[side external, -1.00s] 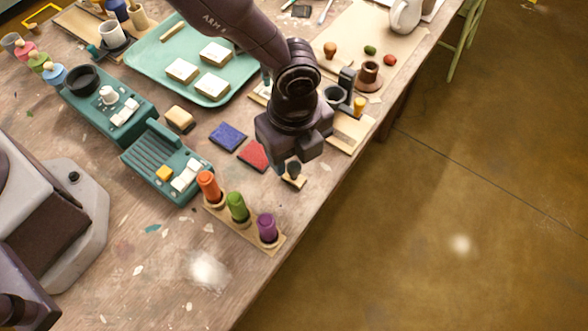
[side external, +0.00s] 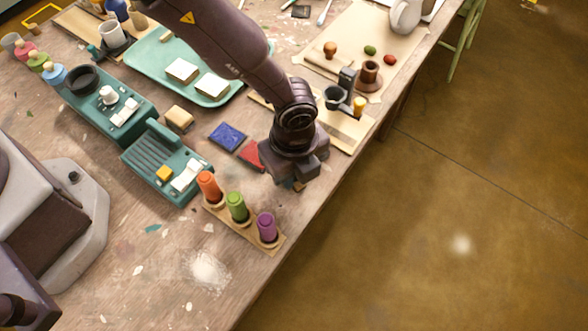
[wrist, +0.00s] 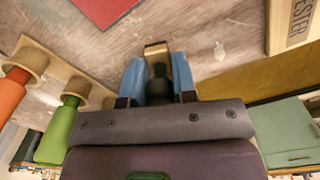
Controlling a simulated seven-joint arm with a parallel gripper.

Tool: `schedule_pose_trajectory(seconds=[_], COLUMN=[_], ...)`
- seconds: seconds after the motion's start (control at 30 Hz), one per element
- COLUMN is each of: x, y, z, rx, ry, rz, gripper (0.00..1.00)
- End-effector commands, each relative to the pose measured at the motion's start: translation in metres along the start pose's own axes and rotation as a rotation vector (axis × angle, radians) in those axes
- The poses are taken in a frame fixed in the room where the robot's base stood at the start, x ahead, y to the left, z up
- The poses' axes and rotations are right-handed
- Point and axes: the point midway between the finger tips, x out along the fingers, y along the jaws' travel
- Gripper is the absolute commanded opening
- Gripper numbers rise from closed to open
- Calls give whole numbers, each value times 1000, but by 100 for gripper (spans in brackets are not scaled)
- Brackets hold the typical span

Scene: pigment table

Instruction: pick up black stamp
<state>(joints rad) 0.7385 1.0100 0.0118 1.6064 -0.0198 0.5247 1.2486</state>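The black stamp has a black handle (wrist: 159,88) and a pale wooden base (wrist: 156,50). In the wrist view its handle stands between the two blue fingers of my gripper (wrist: 158,75). The fingers flank it on both sides; whether they press on it is unclear. In the side view my gripper (side external: 298,182) is low over the table near its front edge. It hides nearly all of the stamp there; only a bit of the wooden base (side external: 299,187) shows beneath it.
A wooden rack (side external: 273,244) with orange, green (side external: 236,207) and purple (side external: 266,227) markers stands close to the left. A red pad (side external: 251,154) and a blue pad (side external: 227,136) lie behind. The table's edge is close on the right.

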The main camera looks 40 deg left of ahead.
Motion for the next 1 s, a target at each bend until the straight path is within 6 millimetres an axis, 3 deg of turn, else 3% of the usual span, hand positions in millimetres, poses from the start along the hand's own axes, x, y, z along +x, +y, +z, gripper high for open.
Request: schedule_pose_trajectory(seconds=[0.37, 0.57, 0.83, 1.0], x=[-6, -34, -93, -110], y=[0, -1, 47, 87], z=[0, 0, 17, 31], rx=[0, 0, -1, -1], ry=[1, 2, 2, 0], rz=[-1, -4, -3, -1], gripper=[3, 3, 3, 3])
